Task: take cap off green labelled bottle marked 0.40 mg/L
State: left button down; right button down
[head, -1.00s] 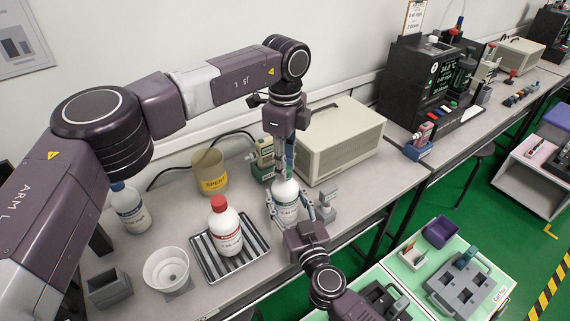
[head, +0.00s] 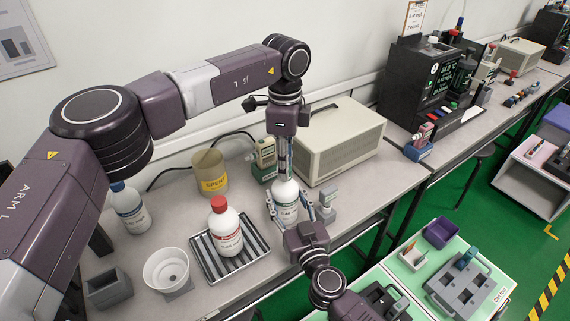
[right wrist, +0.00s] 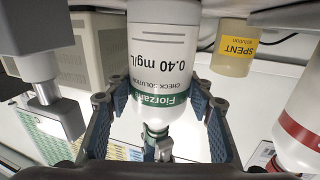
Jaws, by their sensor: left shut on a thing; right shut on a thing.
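The white bottle with the green label marked 0.40 mg/L (right wrist: 160,60) stands upright on the bench in the head view (head: 285,208). My right gripper (head: 291,218) is shut around its body from the front; its blue-padded fingers flank the label in the right wrist view (right wrist: 160,105), where the bottle appears upside down. My left gripper (head: 285,172) points straight down over the bottle's top, shut on the cap. A small green part of the cap (right wrist: 154,129) shows at the neck in the wrist view; fingers hide the rest. I cannot tell whether cap and neck are apart.
A red-capped bottle (head: 226,230) stands on a striped tray (head: 205,262) to the left. A yellow-labelled SPENT beaker (head: 209,160), a beige box (head: 340,150) and a small grey device (head: 327,205) are close by. A white bowl (head: 165,262) stands further left.

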pick_arm(q)
jog(key=shift+r, duration=1.05)
jog(key=shift+r, duration=2)
pick_arm(e)
jog(key=c, duration=0.9)
grip_release()
jog(key=shift+s, duration=0.1)
jog(key=v, duration=1.2)
